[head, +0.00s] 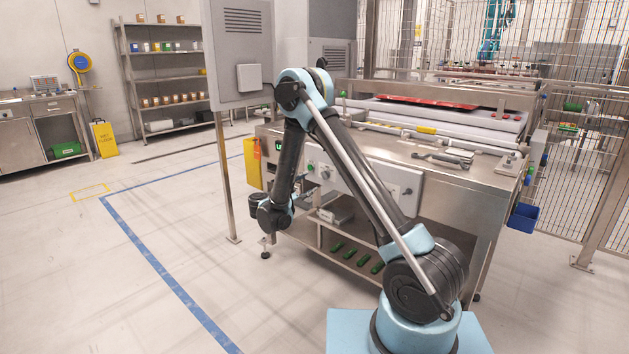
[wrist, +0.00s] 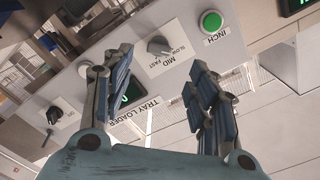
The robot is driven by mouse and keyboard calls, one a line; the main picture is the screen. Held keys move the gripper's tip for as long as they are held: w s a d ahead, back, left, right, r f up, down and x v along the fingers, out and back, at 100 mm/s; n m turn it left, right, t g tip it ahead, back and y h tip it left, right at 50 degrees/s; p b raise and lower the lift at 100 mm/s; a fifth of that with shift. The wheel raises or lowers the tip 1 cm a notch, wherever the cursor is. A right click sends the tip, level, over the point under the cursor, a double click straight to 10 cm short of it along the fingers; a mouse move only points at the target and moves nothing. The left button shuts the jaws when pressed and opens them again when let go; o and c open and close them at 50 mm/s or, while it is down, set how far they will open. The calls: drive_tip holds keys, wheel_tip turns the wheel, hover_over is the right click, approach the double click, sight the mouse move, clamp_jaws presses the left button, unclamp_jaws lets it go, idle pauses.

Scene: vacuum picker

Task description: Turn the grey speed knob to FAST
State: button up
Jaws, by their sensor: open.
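My gripper (wrist: 160,60) is open, one finger on each side of the knob's line in the picture, with nothing between the fingers. The knob appears beyond the fingertips and apart from them. In the head view, the control panel (head: 370,188) is on the front of the steel machine, partly hidden behind my arm.
A green INCH button (wrist: 211,20) is right of the knob. A green-digit display (wrist: 132,93) is partly hidden by my left finger. A black switch (wrist: 55,115) is at lower left. A yellow bin (head: 252,163) and a steel post (head: 225,180) stand near my wrist.

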sight(325, 175)
drive_tip(key=x, duration=1)
drive_tip(key=shift+d, duration=0.1)
